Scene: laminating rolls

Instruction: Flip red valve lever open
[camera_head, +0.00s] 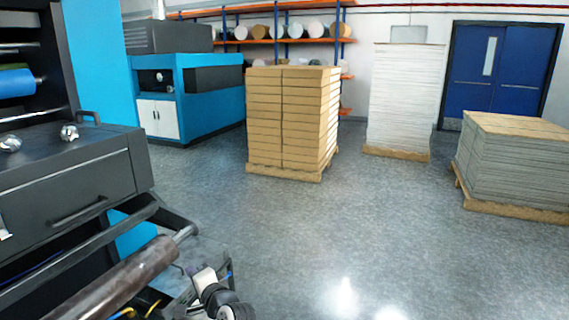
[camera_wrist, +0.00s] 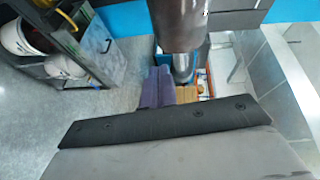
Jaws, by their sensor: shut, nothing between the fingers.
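I cannot make out a red valve lever in either view. A small orange-red patch (camera_wrist: 202,78) shows past the roller end in the wrist view, too small to name. My gripper (camera_wrist: 157,87) shows in the wrist view as two purplish finger pads side by side, closed together and empty. They extend beyond a black bolted plate. The brown roller (camera_wrist: 178,24) with its silver shaft end is just above and right of the fingers; I cannot tell how near. The roller also shows in the head view (camera_head: 128,280), at the lower left.
A dark machine with a drawer (camera_head: 65,195) fills the head view's left. Stacked cartons (camera_head: 292,120), white paper (camera_head: 405,100) and grey sheets (camera_head: 515,155) stand on pallets. The floor between is clear. A grey cart (camera_wrist: 100,50) with white buckets stands at the wrist view's upper left.

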